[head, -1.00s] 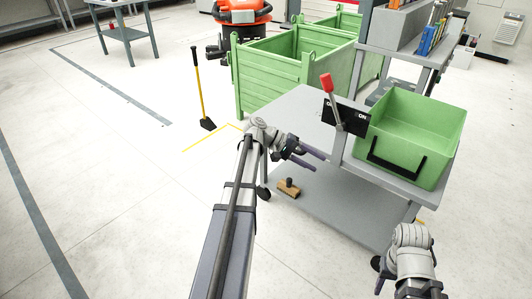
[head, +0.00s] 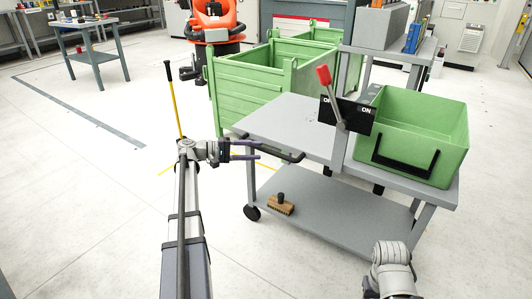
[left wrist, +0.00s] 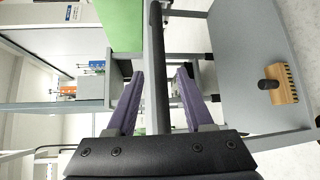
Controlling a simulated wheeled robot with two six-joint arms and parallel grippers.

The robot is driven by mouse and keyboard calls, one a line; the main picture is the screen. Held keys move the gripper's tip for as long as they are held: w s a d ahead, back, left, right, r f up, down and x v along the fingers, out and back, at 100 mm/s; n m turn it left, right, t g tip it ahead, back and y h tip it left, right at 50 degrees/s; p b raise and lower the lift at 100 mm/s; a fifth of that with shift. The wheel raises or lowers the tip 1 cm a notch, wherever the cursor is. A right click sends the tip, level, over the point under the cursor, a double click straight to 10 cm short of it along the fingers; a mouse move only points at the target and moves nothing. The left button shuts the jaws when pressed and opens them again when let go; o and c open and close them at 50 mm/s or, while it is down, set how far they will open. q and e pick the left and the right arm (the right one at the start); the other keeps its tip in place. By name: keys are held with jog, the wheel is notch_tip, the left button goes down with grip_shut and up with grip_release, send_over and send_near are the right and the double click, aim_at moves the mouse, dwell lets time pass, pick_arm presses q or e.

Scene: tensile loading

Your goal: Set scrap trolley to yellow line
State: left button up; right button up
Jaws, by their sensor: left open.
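The scrap trolley is a grey two-shelf cart (head: 290,125) on black castors, in the middle of the head view. A dark handle bar (head: 285,153) runs along its near left edge. A yellow line (head: 180,163) on the floor shows left of the trolley, partly hidden by my left arm. My left gripper (head: 258,150) is open and empty at the left end of the handle. In the left wrist view the dark bar (left wrist: 157,60) runs between its two purple fingers; I cannot tell how deep it sits. Of my right arm only a wrist part shows at the bottom.
A green bin (head: 415,130) and a red-knobbed lever (head: 330,88) are on the trolley's right side. A brush (head: 281,205) lies on its lower shelf. Large green crates (head: 245,90) stand behind. A yellow-handled tool (head: 173,100) stands at left.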

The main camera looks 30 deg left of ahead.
aim_at(263, 151)
pick_arm(q)
jog(key=shift+x, duration=2.45)
jog(key=shift+c, duration=0.4)
grip_shut()
